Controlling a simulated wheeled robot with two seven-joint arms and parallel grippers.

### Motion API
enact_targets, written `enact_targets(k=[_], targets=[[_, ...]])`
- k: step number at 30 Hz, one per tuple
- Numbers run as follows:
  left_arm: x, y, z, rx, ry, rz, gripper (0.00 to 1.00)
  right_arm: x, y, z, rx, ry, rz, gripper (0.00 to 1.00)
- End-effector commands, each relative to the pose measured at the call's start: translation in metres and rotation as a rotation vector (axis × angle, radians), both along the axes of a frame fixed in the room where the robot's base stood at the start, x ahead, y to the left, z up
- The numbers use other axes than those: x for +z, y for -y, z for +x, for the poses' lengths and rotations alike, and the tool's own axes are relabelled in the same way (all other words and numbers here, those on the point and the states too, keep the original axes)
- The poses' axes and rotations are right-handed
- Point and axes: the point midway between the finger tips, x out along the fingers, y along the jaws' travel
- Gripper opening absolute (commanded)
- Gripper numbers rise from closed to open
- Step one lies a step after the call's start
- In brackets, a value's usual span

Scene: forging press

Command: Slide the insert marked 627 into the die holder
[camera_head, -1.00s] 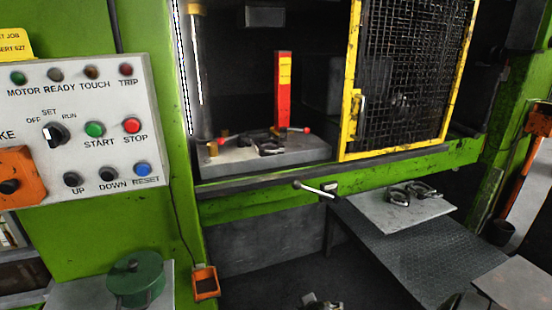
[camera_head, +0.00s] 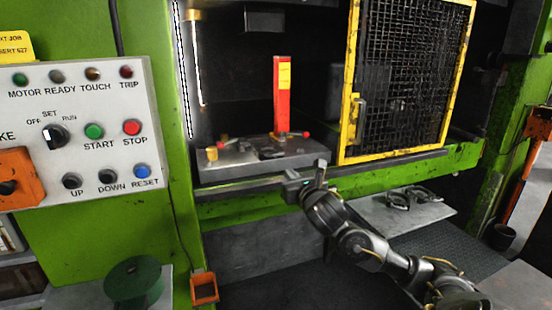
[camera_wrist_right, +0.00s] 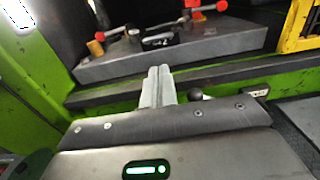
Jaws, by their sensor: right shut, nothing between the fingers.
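The die holder (camera_head: 226,171) appears to be the flat grey metal block on the press bed; it also shows in the wrist view (camera_wrist_right: 215,46). A dark metal piece (camera_head: 271,153) sits on it; I cannot read a number on it. Two metal pieces, perhaps inserts (camera_head: 398,199), lie on the grey plate at right; no 627 is legible on them. My right gripper (camera_head: 298,177) is shut and empty in front of the bed's edge. Its fingers (camera_wrist_right: 158,77) point toward the block, apart from it. My left gripper is not in view.
A red post (camera_head: 282,95) with a yellow label stands at the block. The yellow-framed mesh guard (camera_head: 347,95) bounds the opening at right. The control panel (camera_head: 85,125) is at left.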

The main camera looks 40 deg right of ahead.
Motion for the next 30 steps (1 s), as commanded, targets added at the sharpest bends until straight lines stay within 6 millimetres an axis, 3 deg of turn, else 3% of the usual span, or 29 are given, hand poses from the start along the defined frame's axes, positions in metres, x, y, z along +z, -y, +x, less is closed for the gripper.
enact_targets(k=[6, 18, 30], targets=[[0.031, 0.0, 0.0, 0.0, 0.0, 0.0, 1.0, 0.007, 0.014, 0.039, -0.002, -0.001, 0.003, 0.0], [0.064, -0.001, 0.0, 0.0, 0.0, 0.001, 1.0, 0.004, 0.037, 0.107, 0.0, 0.0, 0.003, 0.0], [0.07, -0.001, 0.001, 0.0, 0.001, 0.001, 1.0, 0.0, 0.042, 0.122, 0.002, 0.001, 0.002, 0.0]])
